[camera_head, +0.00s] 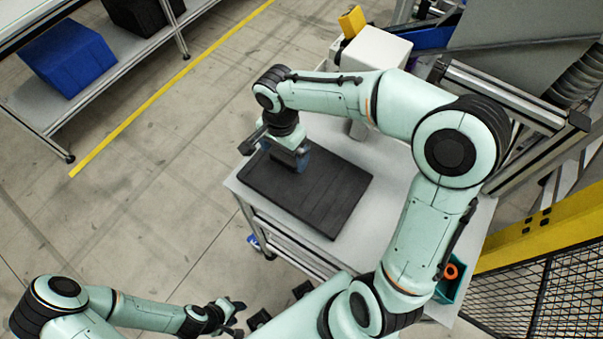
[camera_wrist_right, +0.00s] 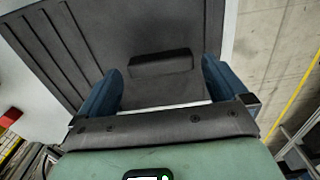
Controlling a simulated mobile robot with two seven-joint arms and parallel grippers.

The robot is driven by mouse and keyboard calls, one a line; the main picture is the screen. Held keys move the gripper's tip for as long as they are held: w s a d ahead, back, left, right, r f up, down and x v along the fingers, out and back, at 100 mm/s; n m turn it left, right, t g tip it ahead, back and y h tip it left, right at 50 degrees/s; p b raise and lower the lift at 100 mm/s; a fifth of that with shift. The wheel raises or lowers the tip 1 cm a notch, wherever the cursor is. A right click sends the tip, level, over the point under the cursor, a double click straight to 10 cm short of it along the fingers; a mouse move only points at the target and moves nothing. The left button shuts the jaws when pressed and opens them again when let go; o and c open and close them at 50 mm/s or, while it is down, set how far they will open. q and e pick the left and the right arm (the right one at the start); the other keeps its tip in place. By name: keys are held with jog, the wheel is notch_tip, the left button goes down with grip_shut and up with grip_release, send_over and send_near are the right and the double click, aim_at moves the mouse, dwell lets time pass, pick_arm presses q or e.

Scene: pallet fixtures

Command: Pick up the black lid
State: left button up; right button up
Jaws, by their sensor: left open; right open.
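The black lid (camera_head: 325,196) lies flat on a light grey table (camera_head: 385,163); it is a dark rectangular panel with ridges. In the right wrist view the lid (camera_wrist_right: 105,40) fills much of the picture, with a raised block-like handle (camera_wrist_right: 160,63) on it. My right gripper (camera_head: 301,163) is over the lid's far part. Its two blue fingers are apart, one on each side of the handle in the right wrist view; whether they touch it I cannot tell. My left gripper (camera_head: 237,308) is open and empty, low in the head view, away from the lid.
A teal bin (camera_head: 447,288) with an orange ring (camera_head: 451,271) stands at the table's right. A shelf with a blue crate (camera_head: 68,58) is at the far left. A yellow barrier (camera_head: 540,235) and mesh fence bound the right side.

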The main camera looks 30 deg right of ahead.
notch_tip(320, 180, down, 2)
jog(key=shift+f, duration=0.1)
jog(key=shift+w, duration=0.1)
jog(key=c, duration=1.3)
